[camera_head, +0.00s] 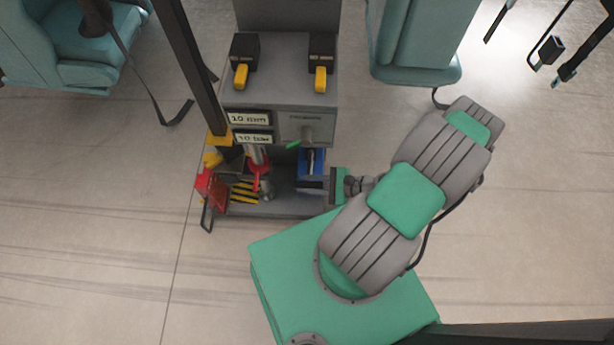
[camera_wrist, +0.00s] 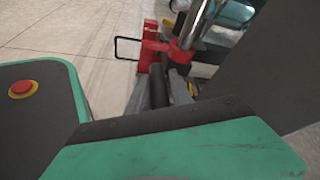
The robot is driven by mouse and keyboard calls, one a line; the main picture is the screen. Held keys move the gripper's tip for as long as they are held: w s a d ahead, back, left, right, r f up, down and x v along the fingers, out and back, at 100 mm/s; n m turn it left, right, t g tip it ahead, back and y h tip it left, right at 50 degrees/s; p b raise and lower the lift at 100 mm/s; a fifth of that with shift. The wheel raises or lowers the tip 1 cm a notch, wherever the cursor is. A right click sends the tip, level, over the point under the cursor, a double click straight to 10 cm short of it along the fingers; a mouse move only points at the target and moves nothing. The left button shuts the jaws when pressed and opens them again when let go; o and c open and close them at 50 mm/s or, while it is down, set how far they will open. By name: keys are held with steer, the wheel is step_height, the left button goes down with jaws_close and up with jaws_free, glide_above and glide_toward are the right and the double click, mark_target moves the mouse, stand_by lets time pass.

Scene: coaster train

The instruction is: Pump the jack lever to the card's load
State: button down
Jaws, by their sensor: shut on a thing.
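My gripper (camera_head: 303,186) reaches in from the right, low over the grey unit's lower bay. In the wrist view, its grey fingers (camera_wrist: 158,100) are shut around a dark cylindrical bar, which looks like the jack lever (camera_wrist: 158,84). The bar points toward the red jack parts (camera_wrist: 152,52). In the head view a red block (camera_head: 211,186) sits at the bay's left, and a red-collared silver post (camera_head: 258,168) stands beside it. Two label cards, the upper (camera_head: 248,118) and lower (camera_head: 253,139), seem to read "10" with a unit I cannot read surely.
The grey unit (camera_head: 280,90) carries two black boxes with yellow handles, left (camera_head: 241,77) and right (camera_head: 320,80). A blue part (camera_head: 311,162) is close to my gripper. A dark upright bar (camera_head: 190,70) stands at left. Teal seats (camera_head: 420,40) flank the unit.

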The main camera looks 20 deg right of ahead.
steer(key=shift+d+f, duration=0.1)
steer(key=shift+f, duration=0.15)
steer(key=c, duration=1.2)
jaws_free()
steer(key=shift+r, duration=0.1)
steer(key=p+v, duration=0.1)
steer(key=v, duration=0.6)
steer(key=shift+s+d+r+p, duration=0.1)
steer(key=shift+s+d+p, duration=0.05)
steer(key=shift+p, duration=0.15)
steer(key=shift+s+d, duration=0.1)
steer(key=shift+s, duration=0.05)
steer(key=shift+c, duration=0.6)
